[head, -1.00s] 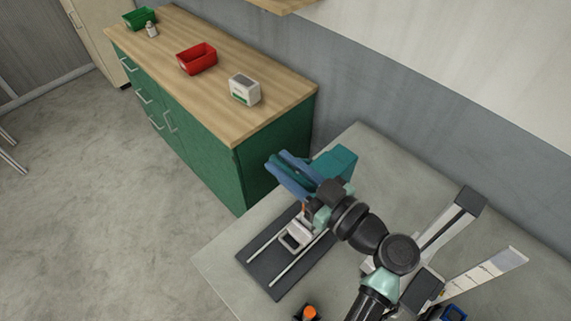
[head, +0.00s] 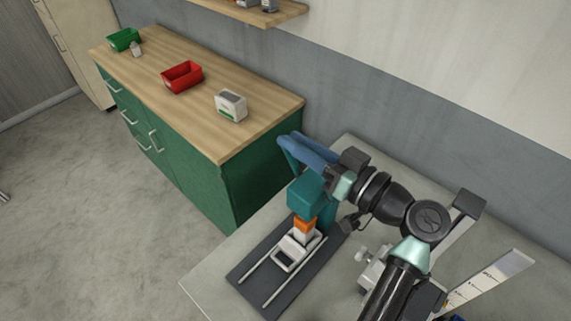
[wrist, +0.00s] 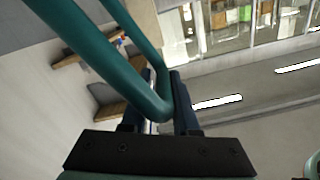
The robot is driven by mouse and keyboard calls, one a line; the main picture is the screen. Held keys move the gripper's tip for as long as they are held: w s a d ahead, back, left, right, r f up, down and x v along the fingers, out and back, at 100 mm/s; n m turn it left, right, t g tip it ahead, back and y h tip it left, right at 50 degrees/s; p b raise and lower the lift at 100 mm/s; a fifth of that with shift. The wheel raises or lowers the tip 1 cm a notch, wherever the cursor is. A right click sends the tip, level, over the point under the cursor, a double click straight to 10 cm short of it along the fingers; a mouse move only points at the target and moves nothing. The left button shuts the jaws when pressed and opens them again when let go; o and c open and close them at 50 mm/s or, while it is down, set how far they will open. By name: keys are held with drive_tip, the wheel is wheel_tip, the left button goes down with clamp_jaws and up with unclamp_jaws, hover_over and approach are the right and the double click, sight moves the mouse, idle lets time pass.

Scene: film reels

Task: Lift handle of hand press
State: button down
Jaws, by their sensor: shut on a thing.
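The hand press (head: 305,192) is a teal body with an orange part under its head, standing on a dark base plate (head: 243,272) on the grey bench. Its handle (wrist: 97,60) is a teal loop that fills the left and middle of the wrist view. My gripper (head: 290,143) has blue fingers and sits above the press head. In the wrist view my gripper (wrist: 158,95) is shut on the handle, with the loop's rounded end between the fingers. In the head view the fingers and wrist hide most of the handle.
A light frame (head: 290,253) sits between two rails on the base plate. A white scale-like arm (head: 487,283) stands on the bench at right. A wooden-topped green cabinet (head: 255,122) holds a red bin (head: 182,77), a green bin (head: 123,39) and a white box (head: 231,105).

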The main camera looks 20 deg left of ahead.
drive_tip(key=shift+w+d+r+m+b, duration=0.1)
drive_tip(key=shift+w+d+m+b, duration=0.2)
drive_tip(key=shift+w+m, duration=0.25)
drive_tip(key=shift+w+d+r+m+b, duration=0.15)
drive_tip(key=shift+w+m+b, duration=0.2)
drive_tip(key=shift+w, duration=0.3)
drive_tip(key=shift+w+d+r+m+b, duration=0.1)
drive_tip(key=shift+w+d+m+b, duration=0.15)
drive_tip(key=shift+w+m, duration=0.3)
drive_tip(key=shift+f, duration=0.1)
drive_tip(key=c, duration=0.8)
unclamp_jaws()
drive_tip(key=b+v, duration=0.3)
drive_tip(key=v, duration=0.4)
drive_tip(key=shift+d, duration=0.25)
